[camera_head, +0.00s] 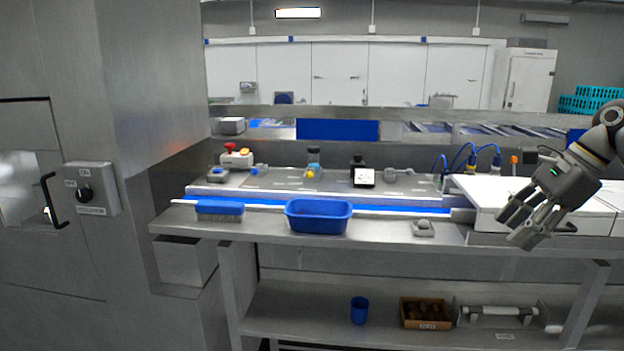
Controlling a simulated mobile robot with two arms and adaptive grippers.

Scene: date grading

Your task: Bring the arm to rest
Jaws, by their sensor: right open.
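My right gripper (517,222) is at the right of the head view, its arm coming in from the right edge. Its fingers point down and to the left, spread apart, with nothing between them. It appears in front of the white covers (482,195) at the right end of the bench. I cannot tell how high it is above them. My left gripper is not in view.
A steel bench (268,228) holds a blue tub (318,216), a blue brush (219,208) and a small grey object (423,229). A blue belt (385,211) runs behind them. Below are a blue cup (359,310) and a wooden box (425,312). A steel cabinet (150,80) fills the left.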

